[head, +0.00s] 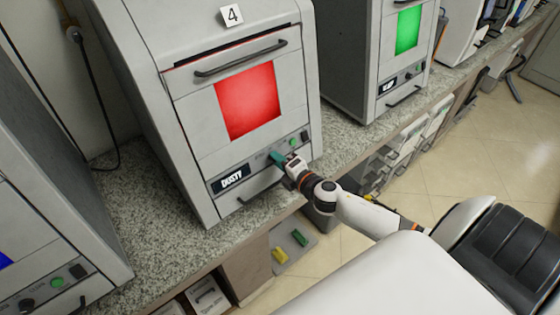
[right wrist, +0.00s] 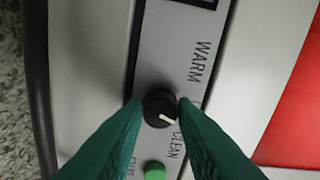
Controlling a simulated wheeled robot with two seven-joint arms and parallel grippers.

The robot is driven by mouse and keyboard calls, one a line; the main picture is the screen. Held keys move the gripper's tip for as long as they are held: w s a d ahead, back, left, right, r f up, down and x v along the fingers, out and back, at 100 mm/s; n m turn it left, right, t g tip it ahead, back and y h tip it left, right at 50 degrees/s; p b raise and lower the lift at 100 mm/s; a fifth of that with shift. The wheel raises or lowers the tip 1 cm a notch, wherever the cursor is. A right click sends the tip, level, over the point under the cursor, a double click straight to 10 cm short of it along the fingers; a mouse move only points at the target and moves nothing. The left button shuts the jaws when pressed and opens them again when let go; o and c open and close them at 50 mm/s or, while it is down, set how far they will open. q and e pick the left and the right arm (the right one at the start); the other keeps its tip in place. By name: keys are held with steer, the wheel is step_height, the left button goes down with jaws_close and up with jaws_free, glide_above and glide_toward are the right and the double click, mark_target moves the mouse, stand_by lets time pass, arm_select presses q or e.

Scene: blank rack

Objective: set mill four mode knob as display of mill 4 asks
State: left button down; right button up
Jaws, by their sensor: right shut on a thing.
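Mill 4 (head: 185,150) is a grey cabinet with a number 4 tag (head: 232,14) and a lit red window (head: 247,101). Its small dark display (head: 231,179) reads "DUSTY". The mode knob (right wrist: 158,110) is black with a white pointer mark, which points to the lower right, toward the printed word CLEAN. WARM is printed above it; another label is partly hidden by a finger. My right gripper (head: 279,157) has teal fingers shut on the knob, one on each side, in the right wrist view (right wrist: 160,103). In the head view the gripper hides the knob. My left gripper is not in view.
A green button (right wrist: 155,171) sits close below the knob in the right wrist view. A handle bar (head: 262,190) runs under the panel. Another mill with a green window (head: 407,30) stands to the right, and one more at the left edge. The granite counter (head: 160,215) is bare between them.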

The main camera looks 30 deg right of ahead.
steer(key=shift+m+p, duration=1.15)
steer(key=shift+m, duration=3.05)
steer(key=o, duration=1)
steer(key=shift+s, duration=0.1)
steer(key=b+v, duration=0.1)
steer(key=v, duration=1)
steer(key=shift+s+r+b, duration=0.2)
steer(key=shift+s+b, duration=0.2)
